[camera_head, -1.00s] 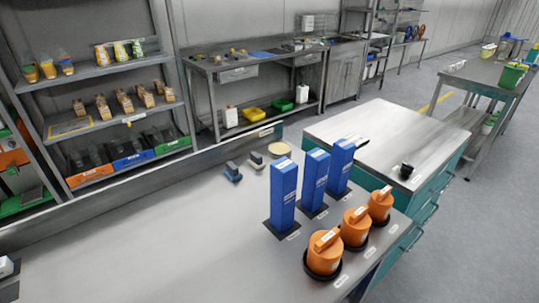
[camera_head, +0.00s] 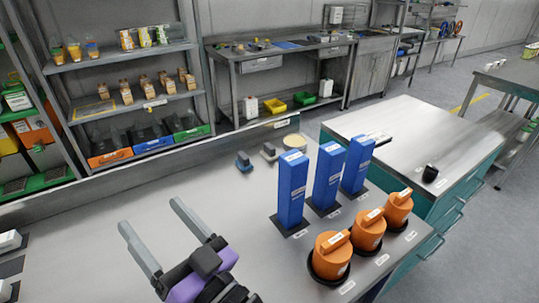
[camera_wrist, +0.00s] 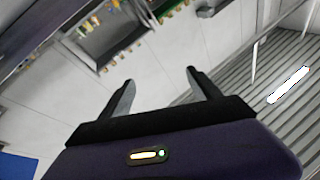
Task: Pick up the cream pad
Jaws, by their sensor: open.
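A round, flat cream disc (camera_head: 294,141), which looks like the cream pad, lies at the back of the grey worktop (camera_head: 200,190). In the wrist view my gripper (camera_wrist: 160,78) is open and faces walls and shelving. I cannot make out the pad there.
Three tall blue boxes (camera_head: 292,188) stand right of my gripper, with three orange canisters (camera_head: 330,256) in front of them. Two small dark-topped items (camera_head: 243,162) lie left of the disc. A raised ledge (camera_head: 130,173) runs along the worktop's back. The worktop's middle is clear.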

